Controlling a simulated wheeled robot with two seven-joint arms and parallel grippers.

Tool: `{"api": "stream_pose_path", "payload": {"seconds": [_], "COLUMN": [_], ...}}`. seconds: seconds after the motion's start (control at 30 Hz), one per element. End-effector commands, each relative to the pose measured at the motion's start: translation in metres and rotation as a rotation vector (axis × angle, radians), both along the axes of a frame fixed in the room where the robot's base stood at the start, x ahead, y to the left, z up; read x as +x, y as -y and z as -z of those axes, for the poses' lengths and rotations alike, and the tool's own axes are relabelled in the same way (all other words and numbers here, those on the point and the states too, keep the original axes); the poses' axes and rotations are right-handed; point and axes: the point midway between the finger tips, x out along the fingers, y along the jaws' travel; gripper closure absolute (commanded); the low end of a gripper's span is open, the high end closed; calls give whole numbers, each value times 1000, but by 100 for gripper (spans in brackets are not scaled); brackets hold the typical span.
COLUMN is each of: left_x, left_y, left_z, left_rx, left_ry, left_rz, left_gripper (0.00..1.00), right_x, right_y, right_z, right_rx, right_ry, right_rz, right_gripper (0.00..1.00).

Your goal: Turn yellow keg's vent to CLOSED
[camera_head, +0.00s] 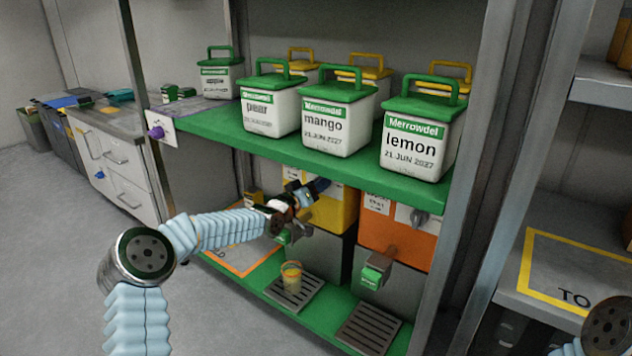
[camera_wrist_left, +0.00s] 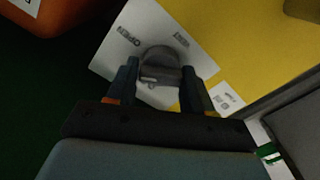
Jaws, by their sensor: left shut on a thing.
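The dark grey round vent knob (camera_wrist_left: 160,66) sits on this plate. My left gripper (camera_wrist_left: 160,82) is shut on the knob, one finger on each side. In the head view my left gripper (camera_head: 312,190) is at the keg's upper front and hides the knob. No CLOSED mark is readable. My right gripper is out of view.
The orange keg (camera_head: 398,232) with its grey knob (camera_head: 419,217) and tap (camera_head: 376,270) stands to the right. The green shelf (camera_head: 250,140) bearing white tubs is above my gripper.

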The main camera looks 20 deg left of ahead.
Motion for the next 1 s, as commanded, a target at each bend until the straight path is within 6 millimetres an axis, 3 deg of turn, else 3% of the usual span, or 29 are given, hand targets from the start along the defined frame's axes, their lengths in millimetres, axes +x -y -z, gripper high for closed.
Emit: {"api": "stream_pose_path", "payload": {"seconds": [0.37,1.0], "left_x": [0,0], "left_y": [-2,-2], "left_z": [4,7], "left_rx": [-338,-844], "left_ry": [-124,-308], "left_rz": [-2,-1], "left_gripper": [79,79], "right_x": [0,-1], "right_y": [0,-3], "right_z": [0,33], "right_rx": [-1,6], "right_ry": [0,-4], "right_rz": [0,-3], "right_gripper": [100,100]}}
